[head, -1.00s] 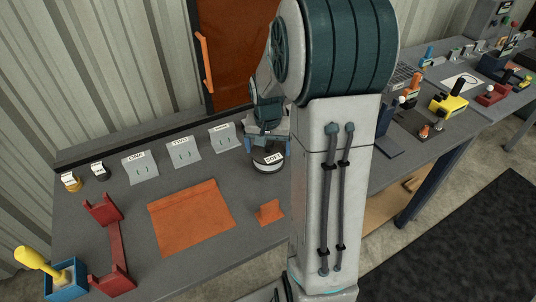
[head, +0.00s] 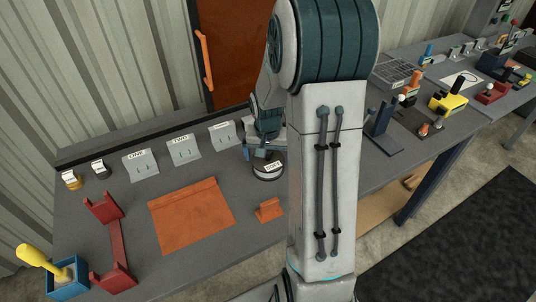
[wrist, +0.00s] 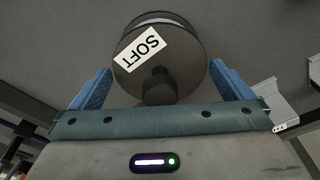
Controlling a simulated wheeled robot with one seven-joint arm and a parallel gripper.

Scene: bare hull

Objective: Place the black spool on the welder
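A dark round piece with a white SOFT label (head: 268,172) stands on the bench below my gripper. In the wrist view this dark labelled disc (wrist: 185,58) has a dark central knob, between and beyond the fingertips. My gripper (head: 264,152) is open, its blue fingers wide apart with gaps on both sides of the knob. A small black piece with a white tag (head: 101,170) stands at the bench's back left. I cannot tell for sure which of these is the black spool. No part is clearly recognisable as the welder.
A gold tagged piece (head: 72,181), grey plates marked ONE (head: 140,168) and TWO (head: 184,152), a red bracket (head: 115,240), an orange sheet (head: 192,218), a small orange block (head: 269,209) and a blue box with yellow handle (head: 67,278) occupy the bench. My arm hides part of it.

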